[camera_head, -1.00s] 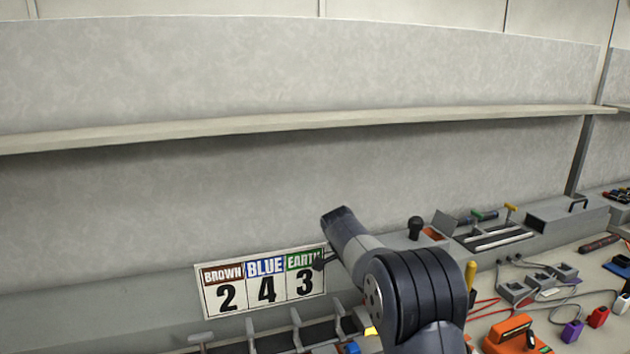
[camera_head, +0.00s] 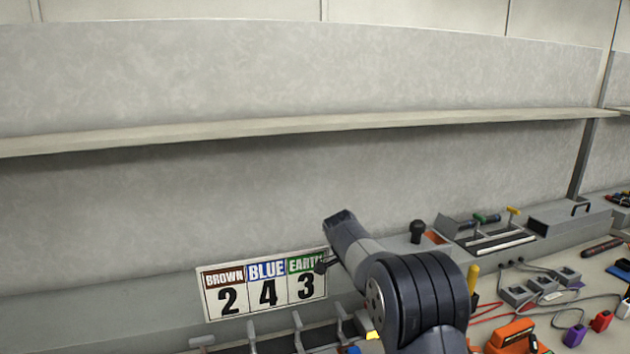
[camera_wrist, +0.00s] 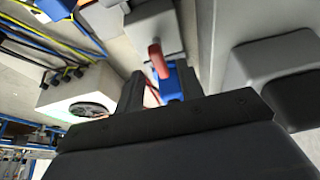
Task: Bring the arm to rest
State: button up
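My arm (camera_head: 415,290) shows in the head view at the lower middle, bent in front of the bench, with its upper link leaning up and left. My gripper (camera_wrist: 160,85) shows in the wrist view as a dark body along the bottom with two dark fingers apart. A blue piece and a red piece show beyond the gap between the fingers, and nothing appears clamped. In the head view the fingers are not clearly visible; a small dark part shows beside the sign's right edge.
A sign (camera_head: 264,284) reading BROWN 2, BLUE 4, EARTH 3 is at the back wall. Grey brackets stand below it. An orange tool (camera_head: 512,338), a grey box (camera_head: 570,218), and several cables and connectors crowd the bench at right. A long shelf (camera_head: 300,127) crosses the wall above.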

jog(key=v, duration=0.9)
jog(key=x, duration=1)
jog(key=shift+d+f, duration=0.15)
jog(key=shift+f, duration=0.2)
jog(key=shift+d+f, duration=0.15)
jog(key=shift+f, duration=0.2)
jog(key=shift+s+r+n+t+b, duration=0.1)
jog(key=shift+n+t+b, duration=0.25)
jog(key=shift+n, duration=0.65)
jog(key=n+y, duration=0.1)
jog(key=n, duration=0.1)
jog(key=n+t, duration=0.1)
jog(key=n, duration=0.2)
jog(key=shift+s+d+n+t+y, duration=0.15)
jog(key=shift+n+t+y, duration=0.15)
jog(key=shift+y, duration=0.1)
